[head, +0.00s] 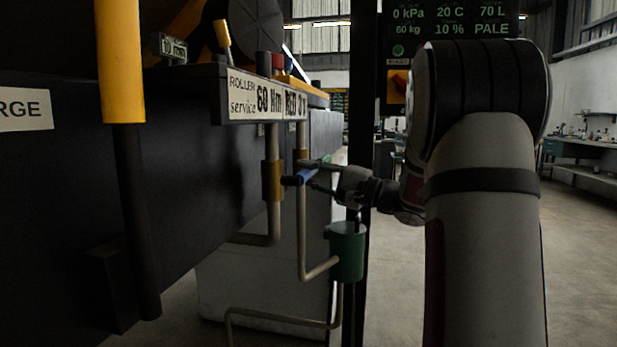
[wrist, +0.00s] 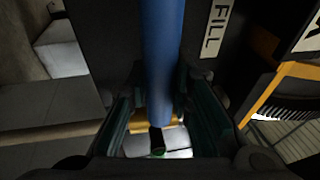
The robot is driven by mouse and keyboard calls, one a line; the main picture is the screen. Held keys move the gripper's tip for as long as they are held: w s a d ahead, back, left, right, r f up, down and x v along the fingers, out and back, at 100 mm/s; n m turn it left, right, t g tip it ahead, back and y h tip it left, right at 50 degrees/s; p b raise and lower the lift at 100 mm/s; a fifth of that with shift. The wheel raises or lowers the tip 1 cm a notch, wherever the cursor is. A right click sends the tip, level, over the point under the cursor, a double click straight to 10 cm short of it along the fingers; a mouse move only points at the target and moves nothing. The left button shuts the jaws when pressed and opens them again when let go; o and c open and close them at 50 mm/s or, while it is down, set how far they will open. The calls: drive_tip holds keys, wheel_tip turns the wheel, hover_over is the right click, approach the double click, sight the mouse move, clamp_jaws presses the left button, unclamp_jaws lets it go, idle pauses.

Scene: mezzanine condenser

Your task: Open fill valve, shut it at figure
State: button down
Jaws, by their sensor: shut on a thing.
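The blue valve handle (head: 304,177) sits by a brass valve body (head: 272,180) on the pipes below the lettered ledge. It lies across the pipe line in the head view. My gripper (head: 316,177) reaches it from the right and is shut on it. In the wrist view the blue handle (wrist: 162,60) runs between the green-padded fingers of my gripper (wrist: 160,115). A FILL label (wrist: 216,28) is beside it. The display (head: 450,25) reads 0 kPa, 20 C, 70 L, 60 kg, 10 %, PALE. The fingers hide part of the handle.
A ledge plate (head: 268,102) reads ROLLER service 60 Nm, the rest unclear. A yellow-gripped lever (head: 119,60) stands at left. A red switch (head: 398,82) is below the display. Open floor (head: 395,290) lies right of the pipes.

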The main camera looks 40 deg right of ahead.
drive_tip(key=shift+d+r, duration=0.1)
drive_tip(key=shift+r, duration=0.1)
drive_tip(key=c, duration=1.4)
unclamp_jaws()
drive_tip(key=shift+f, duration=0.1)
drive_tip(key=v, duration=1.2)
